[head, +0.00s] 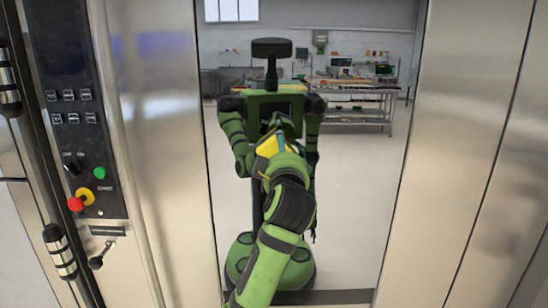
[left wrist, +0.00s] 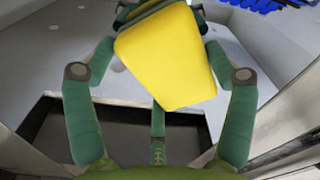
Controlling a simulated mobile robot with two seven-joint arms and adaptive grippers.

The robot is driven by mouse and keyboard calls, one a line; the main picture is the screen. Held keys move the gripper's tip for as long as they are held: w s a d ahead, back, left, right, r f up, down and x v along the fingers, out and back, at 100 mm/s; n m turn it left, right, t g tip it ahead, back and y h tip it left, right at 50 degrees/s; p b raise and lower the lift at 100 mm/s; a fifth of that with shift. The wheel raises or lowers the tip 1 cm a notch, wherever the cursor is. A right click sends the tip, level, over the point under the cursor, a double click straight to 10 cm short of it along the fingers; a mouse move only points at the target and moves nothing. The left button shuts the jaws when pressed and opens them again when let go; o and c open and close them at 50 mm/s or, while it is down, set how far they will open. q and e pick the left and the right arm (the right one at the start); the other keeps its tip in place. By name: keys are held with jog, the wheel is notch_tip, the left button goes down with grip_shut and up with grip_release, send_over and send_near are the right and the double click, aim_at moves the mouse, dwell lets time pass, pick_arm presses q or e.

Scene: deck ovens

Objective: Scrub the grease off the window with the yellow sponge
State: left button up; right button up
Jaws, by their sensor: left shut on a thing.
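The window (head: 362,190) is a tall, mirror-like pane in the middle of the head view. It reflects the room and my own body. My left arm reaches forward, and its gripper (head: 276,138) is in front of the pane. The gripper is shut on the yellow sponge (head: 265,147), of which a small part shows past my wrist. I cannot tell whether the sponge touches the pane. No grease can be made out clearly. My right gripper is not directly in view.
A black control panel (head: 74,125) with buttons, a knob and a red-and-yellow stop button (head: 80,200) stands left of the window. Dark handles with metal bands (head: 58,250) stick out at the far left. Smooth steel (head: 470,140) borders the pane on the right.

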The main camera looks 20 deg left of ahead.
aim_at(298, 151)
pick_arm(q)
jog(key=shift+w+d+b, duration=0.3)
jog(key=shift+w+d, duration=0.2)
jog(key=shift+d, duration=1.2)
jog(key=shift+w+d+b, duration=0.25)
jog(key=shift+w+d, duration=0.2)
jog(key=shift+d, duration=1.3)
jog(key=shift+w+d+b, duration=0.3)
jog(key=shift+w+d, duration=0.2)
jog(key=shift+d, duration=1.2)
jog(key=shift+a, duration=0.2)
jog(key=shift+s+a, duration=0.2)
jog(key=shift+a, duration=0.45)
jog(key=shift+s+a, duration=0.25)
jog(key=shift+a, duration=0.6)
jog(key=shift+s+a, duration=0.2)
jog(key=shift+a, duration=0.7)
jog(key=shift+s+a, duration=0.25)
jog(key=shift+a, duration=0.6)
jog(key=shift+s+a+p, duration=0.25)
jog(key=shift+a+p, duration=0.05)
jog(key=shift+a, duration=0.55)
jog(key=shift+s+a+p, duration=0.25)
jog(key=shift+a, duration=0.55)
